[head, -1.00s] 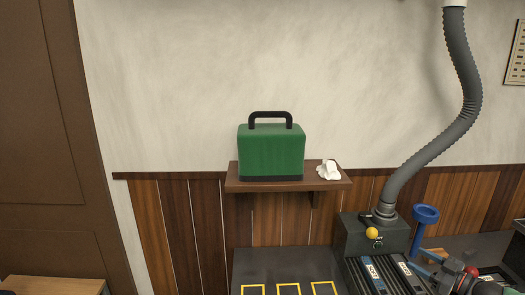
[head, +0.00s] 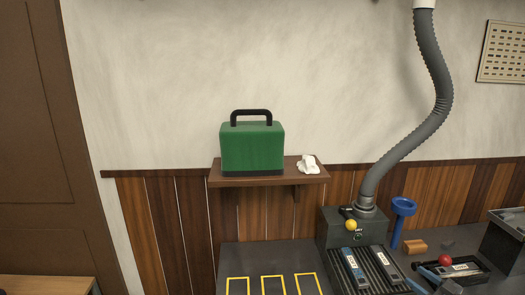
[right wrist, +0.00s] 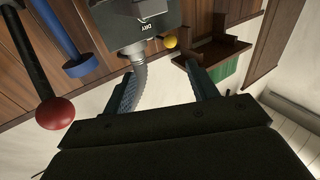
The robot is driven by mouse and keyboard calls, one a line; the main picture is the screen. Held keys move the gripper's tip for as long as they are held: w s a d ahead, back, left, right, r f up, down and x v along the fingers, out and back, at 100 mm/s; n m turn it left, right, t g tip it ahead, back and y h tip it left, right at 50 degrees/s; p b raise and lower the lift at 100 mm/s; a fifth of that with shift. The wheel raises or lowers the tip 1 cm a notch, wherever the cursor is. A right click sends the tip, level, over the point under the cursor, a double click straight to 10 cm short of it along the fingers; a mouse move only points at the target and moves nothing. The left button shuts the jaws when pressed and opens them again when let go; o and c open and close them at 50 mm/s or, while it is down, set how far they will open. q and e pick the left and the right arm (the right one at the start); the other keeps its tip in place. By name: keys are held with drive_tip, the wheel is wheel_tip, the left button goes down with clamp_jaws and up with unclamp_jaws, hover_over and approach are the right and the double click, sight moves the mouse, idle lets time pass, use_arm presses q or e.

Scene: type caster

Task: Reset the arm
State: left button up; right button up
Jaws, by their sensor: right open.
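My right gripper (head: 419,279) shows at the bottom edge of the head view, to the right of the centre. Only its bluish fingers and part of its grey body are in the picture. In the right wrist view, its two fingers (right wrist: 165,84) stand wide apart with nothing between them. The gripper is open and empty, and no object touches the fingers there. My left gripper is in neither view.
A red knob (head: 445,260) is close to the gripper. A wall shelf (head: 305,178) holds a green case (head: 252,150).

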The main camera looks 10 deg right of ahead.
drive_tip(key=s+a+f+m+t+h, duration=0.25)
drive_tip(key=s+f+m+h, duration=0.35)
drive_tip(key=s+f+m, duration=0.5)
drive_tip(key=s+a+f+n+g, duration=0.1)
drive_tip(key=a+f+n+g, duration=0.3)
drive_tip(key=f, duration=0.9)
drive_tip(key=s+a+f+n+g, duration=0.15)
drive_tip(key=f+n+g, duration=0.35)
drive_tip(key=f, duration=0.7)
drive_tip(key=s+f+n+g+h, duration=0.3)
drive_tip(key=s+f+g+h, duration=0.2)
drive_tip(key=s+f+g, duration=0.65)
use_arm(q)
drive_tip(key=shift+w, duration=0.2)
use_arm(e)
drive_tip(key=s+a+f+m+y, duration=0.1)
drive_tip(key=a+f, duration=0.1)
drive_tip(key=a, duration=0.9)
drive_tip(key=s+a+f+m+t+y, duration=0.1)
drive_tip(key=a+f+y, duration=0.1)
drive_tip(key=a, duration=1)
drive_tip(key=s+a+f+m+t+y, duration=0.1)
drive_tip(key=s+a+f+y, duration=0.1)
drive_tip(key=a, duration=0.9)
drive_tip(key=shift+a+f, duration=0.2)
drive_tip(key=shift+f, duration=0.5)
